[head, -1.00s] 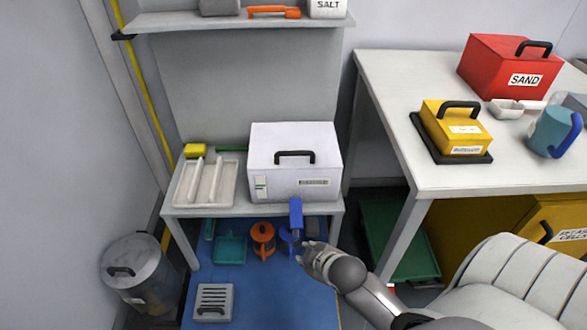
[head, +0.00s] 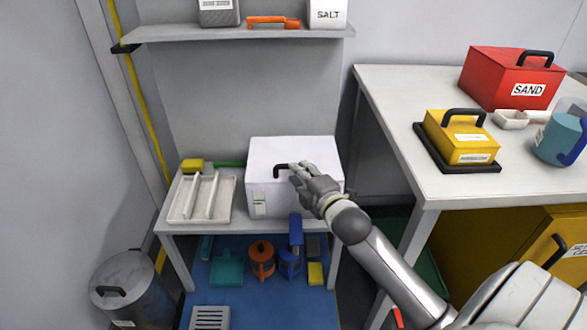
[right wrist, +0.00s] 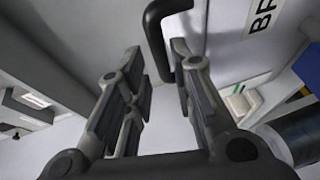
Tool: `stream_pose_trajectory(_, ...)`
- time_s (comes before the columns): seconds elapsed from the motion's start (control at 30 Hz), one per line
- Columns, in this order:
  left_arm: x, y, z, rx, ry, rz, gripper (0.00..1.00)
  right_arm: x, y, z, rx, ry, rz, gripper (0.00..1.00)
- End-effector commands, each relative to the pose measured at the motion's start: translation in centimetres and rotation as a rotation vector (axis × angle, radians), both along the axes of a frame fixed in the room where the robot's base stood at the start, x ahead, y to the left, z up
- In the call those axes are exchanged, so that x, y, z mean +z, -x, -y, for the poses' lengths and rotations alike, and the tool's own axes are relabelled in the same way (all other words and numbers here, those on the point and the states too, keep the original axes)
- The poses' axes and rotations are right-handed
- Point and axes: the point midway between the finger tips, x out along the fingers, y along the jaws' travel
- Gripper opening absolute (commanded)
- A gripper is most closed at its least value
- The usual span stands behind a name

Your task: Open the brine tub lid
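The brine tub (head: 293,157) is a white box with a black bar handle (head: 280,171) on its front, standing on the low grey table. Its top looks closed. My right gripper (head: 300,172) is in front of the tub at the handle and hides the handle's right part and the front label. In the right wrist view the gripper (right wrist: 155,55) is open, its fingers apart. The handle (right wrist: 153,28) shows at the fingertips, close to the right finger; I cannot tell whether they touch. Part of the label (right wrist: 263,14) shows "BR". My left gripper is not in view.
A white divided tray (head: 189,207) lies left of the tub, with a yellow sponge (head: 192,165) behind it. A shelf (head: 230,34) hangs above. A higher table (head: 390,110) on the right holds a red sand box (head: 505,78) and a yellow box (head: 456,138).

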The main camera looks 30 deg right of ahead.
Motion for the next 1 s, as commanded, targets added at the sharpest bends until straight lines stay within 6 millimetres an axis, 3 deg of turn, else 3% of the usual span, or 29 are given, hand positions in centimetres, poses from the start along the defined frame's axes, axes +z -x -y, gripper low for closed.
stream_pose_trajectory(0.1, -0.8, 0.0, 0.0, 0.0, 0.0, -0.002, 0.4, -0.5, -2.0, 0.3, 0.0, -0.002, 0.001, 0.23)
stream_pose_trajectory(0.3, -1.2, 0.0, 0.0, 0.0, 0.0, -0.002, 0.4, -0.9, -4.2, 0.6, 0.0, -0.003, 0.001, 0.23)
stream_pose_trajectory(0.7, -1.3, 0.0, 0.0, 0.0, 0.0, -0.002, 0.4, -1.0, -4.9, 0.7, 0.001, -0.002, -0.001, 0.23)
stream_pose_trajectory(0.9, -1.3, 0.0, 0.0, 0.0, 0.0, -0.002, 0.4, -1.0, -4.9, 0.7, 0.001, -0.002, -0.002, 0.0)
stream_pose_trajectory(1.0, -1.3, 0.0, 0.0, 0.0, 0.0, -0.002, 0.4, -1.0, -4.8, 0.7, 0.001, -0.002, -0.002, 0.0)
